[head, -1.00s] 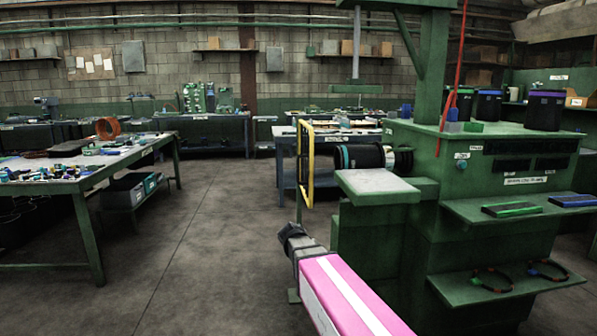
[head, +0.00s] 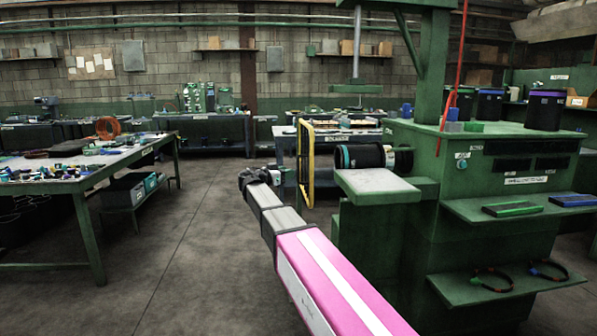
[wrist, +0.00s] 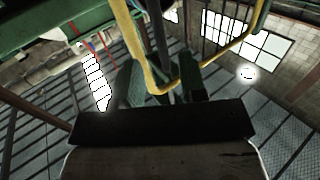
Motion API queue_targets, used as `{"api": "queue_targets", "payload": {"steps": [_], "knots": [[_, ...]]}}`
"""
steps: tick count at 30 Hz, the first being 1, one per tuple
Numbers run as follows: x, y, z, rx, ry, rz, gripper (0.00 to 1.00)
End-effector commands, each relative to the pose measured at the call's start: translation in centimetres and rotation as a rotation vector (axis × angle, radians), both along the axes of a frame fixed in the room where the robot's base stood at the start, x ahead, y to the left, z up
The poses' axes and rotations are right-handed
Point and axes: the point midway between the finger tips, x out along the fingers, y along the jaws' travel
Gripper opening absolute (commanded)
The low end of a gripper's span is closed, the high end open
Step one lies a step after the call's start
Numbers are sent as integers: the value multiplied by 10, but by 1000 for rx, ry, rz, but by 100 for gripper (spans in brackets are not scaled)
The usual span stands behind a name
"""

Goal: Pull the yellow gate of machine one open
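The yellow gate (head: 311,165) of the machine is an upright yellow frame with a dark mesh, at the left end of the green machine (head: 385,220). It stands edge-on to my head camera, beside a black cylinder with a teal ring (head: 362,157). My gripper (head: 270,176) is just left of the gate at about mid height. In the wrist view, my gripper (wrist: 160,85) has its two dark fingers apart. A rounded corner of the yellow gate (wrist: 155,88) shows between and above them. I cannot tell whether they touch it.
A grey-topped ledge (head: 378,184) juts from the machine right of the gate. A cluttered green workbench (head: 95,165) stands at the left. A table (head: 340,137) stands behind the gate. The floor (head: 205,215) between the workbench and the machine is clear.

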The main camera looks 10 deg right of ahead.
Motion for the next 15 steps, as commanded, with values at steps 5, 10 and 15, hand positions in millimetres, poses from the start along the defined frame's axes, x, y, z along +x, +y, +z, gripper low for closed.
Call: {"api": "queue_targets", "payload": {"steps": [5,10,15], "knots": [[20,-27,0,0,1,-1,39],[32,-46,0,0,1,-1,39],[38,-56,0,0,1,0,39]]}}
